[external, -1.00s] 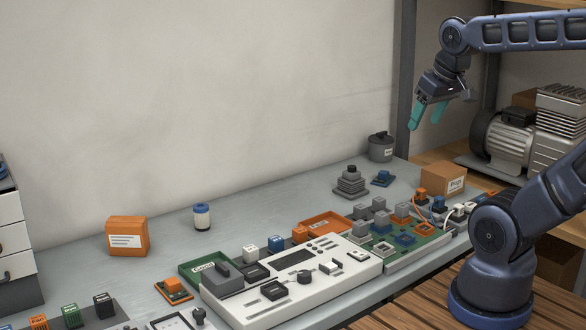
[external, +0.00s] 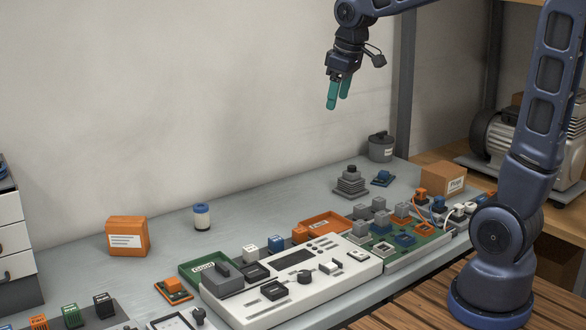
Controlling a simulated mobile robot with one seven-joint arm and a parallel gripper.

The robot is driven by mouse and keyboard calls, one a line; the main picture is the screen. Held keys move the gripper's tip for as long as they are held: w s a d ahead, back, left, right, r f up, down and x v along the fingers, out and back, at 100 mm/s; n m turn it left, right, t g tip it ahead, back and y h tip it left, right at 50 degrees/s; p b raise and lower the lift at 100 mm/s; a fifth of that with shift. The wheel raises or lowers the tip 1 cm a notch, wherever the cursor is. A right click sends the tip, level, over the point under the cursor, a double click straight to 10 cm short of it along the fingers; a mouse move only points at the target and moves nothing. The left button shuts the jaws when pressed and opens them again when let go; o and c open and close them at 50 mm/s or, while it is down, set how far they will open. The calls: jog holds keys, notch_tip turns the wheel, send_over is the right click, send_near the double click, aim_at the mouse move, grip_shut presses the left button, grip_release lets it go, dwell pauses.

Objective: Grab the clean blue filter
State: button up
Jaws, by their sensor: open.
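A small upright cylinder with a blue top and white body, which looks like the blue filter (external: 201,217), stands on the grey bench near the wall, left of the middle. My gripper (external: 337,101) has teal fingers, is open and empty, and hangs high above the bench, up and to the right of the filter. Its fingers point down. Nothing hides the filter. I cannot tell from this view how clean it is.
An orange box (external: 127,237) stands left of the filter. A white tester panel (external: 290,284), a green tray (external: 208,270) and an orange tray (external: 324,225) lie in front and to the right. A grey stepped stack (external: 351,184) stands further right. Bench around the filter is clear.

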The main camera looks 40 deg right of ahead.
jog(key=w+a+f+n+g, duration=0.1)
jog(key=w+a+f+n, duration=0.1)
jog(key=w+a+f, duration=0.4)
jog(key=w+a+f+n, duration=0.2)
jog(key=w+a, duration=0.2)
jog(key=w, duration=0.5)
jog(key=n+g, duration=0.2)
jog(key=n, duration=0.2)
send_near(202, 217)
jog(key=shift+w+d+r, duration=0.15)
jog(key=shift+w+d, duration=0.25)
jog(key=shift+d, duration=0.45)
jog(key=shift+w+a+f, duration=0.1)
jog(key=shift+a+f, duration=0.15)
jog(key=shift+f, duration=0.25)
notch_tip(202, 217, down, 5)
jog(key=shift+f, duration=0.15)
jog(key=shift+w+a+f, duration=0.1)
jog(key=shift+w+f, duration=0.1)
jog(key=shift+f, duration=1.1)
jog(key=shift+w+a+f, duration=0.15)
jog(key=shift+f, duration=1.15)
jog(key=shift+c, duration=0.4)
jog(key=c, duration=1)
